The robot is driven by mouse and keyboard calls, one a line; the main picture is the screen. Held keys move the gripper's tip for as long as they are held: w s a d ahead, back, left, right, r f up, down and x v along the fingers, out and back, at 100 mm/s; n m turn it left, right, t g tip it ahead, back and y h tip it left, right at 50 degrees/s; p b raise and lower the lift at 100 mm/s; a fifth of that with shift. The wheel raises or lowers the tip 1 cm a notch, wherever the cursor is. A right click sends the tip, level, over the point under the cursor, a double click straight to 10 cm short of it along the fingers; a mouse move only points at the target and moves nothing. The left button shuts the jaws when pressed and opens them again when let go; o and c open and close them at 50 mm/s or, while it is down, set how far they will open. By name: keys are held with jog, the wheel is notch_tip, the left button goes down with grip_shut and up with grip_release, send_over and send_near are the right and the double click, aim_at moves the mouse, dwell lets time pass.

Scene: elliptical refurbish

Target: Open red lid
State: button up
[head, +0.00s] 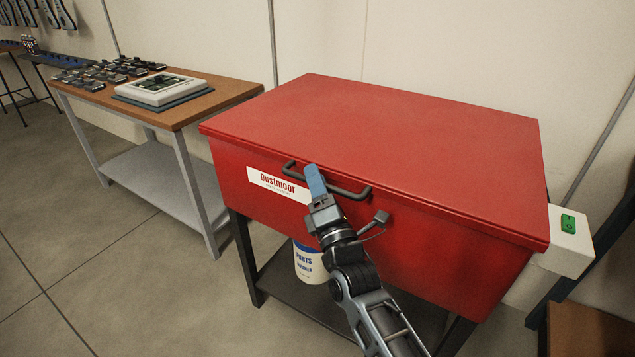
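The red lid (400,125) lies shut on top of a red box-shaped cabinet (440,255) that stands on dark legs. A dark bar handle (350,192) runs along the front, just under the lid's front edge. My gripper (315,178) is in front of the handle, with a blue finger overlapping the handle's middle in the picture. I cannot tell whether it touches the handle. Only one finger shows clearly, so whether the gripper is open or shut is hidden. A white "Dustmoor" label (272,184) is left of the gripper.
A white box with a green switch (567,224) is at the cabinet's right side. A white container (308,265) stands beneath the cabinet. A wooden-topped table (215,97) with devices is at left. The wall is close behind. Floor at the lower left is clear.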

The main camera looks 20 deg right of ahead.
jog(key=shift+c, duration=0.2)
grip_shut()
dwell(0.3)
